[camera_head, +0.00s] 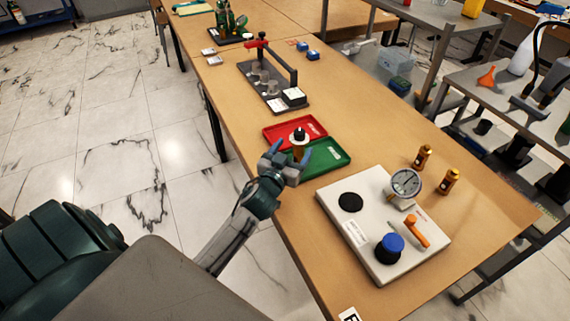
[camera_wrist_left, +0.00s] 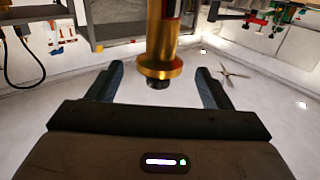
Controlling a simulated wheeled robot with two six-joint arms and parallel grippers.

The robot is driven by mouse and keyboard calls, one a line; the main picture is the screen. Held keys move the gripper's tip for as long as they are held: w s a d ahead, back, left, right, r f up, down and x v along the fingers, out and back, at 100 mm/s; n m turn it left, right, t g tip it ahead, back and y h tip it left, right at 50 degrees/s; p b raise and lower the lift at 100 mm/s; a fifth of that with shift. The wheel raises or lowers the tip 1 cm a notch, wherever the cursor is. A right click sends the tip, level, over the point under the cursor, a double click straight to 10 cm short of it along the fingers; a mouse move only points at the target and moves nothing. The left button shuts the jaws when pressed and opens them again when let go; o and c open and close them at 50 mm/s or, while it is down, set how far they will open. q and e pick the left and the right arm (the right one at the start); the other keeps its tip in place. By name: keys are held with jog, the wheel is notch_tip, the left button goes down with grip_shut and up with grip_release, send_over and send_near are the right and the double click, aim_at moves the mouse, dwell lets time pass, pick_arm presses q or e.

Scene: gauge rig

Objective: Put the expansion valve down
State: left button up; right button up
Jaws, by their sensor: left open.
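The expansion valve (camera_head: 299,141), brass-coloured with a black top, appears upright at the trays, where the red tray (camera_head: 283,130) and the green tray (camera_head: 335,156) meet. Whether it rests on a tray or is slightly above cannot be told. My left gripper (camera_head: 290,157) is open at the near side of the valve. In the left wrist view, the brass valve (camera_wrist_left: 160,60) shows between and beyond the spread fingers (camera_wrist_left: 160,88), with visible gaps on both sides. The valve's lower part is partly hidden by the gripper in the head view. My right gripper is out of view.
A white panel (camera_head: 340,230) with a dial gauge (camera_head: 405,184), blue knob (camera_head: 389,245) and orange lever (camera_head: 416,234) lies to the right. Two brass fittings (camera_head: 424,157) (camera_head: 449,181) stand behind it. A dark rig (camera_head: 283,100) with a red-handled arm stands beyond the trays.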

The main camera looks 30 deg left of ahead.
pick_arm(q)
jog(key=shift+s+d+b, duration=0.2)
jog(key=shift+s+b, duration=0.1)
jog(key=shift+s, duration=1.05)
jog(key=shift+s+d+b, duration=0.2)
jog(key=shift+s+b, duration=0.05)
jog(key=shift+s, duration=1.1)
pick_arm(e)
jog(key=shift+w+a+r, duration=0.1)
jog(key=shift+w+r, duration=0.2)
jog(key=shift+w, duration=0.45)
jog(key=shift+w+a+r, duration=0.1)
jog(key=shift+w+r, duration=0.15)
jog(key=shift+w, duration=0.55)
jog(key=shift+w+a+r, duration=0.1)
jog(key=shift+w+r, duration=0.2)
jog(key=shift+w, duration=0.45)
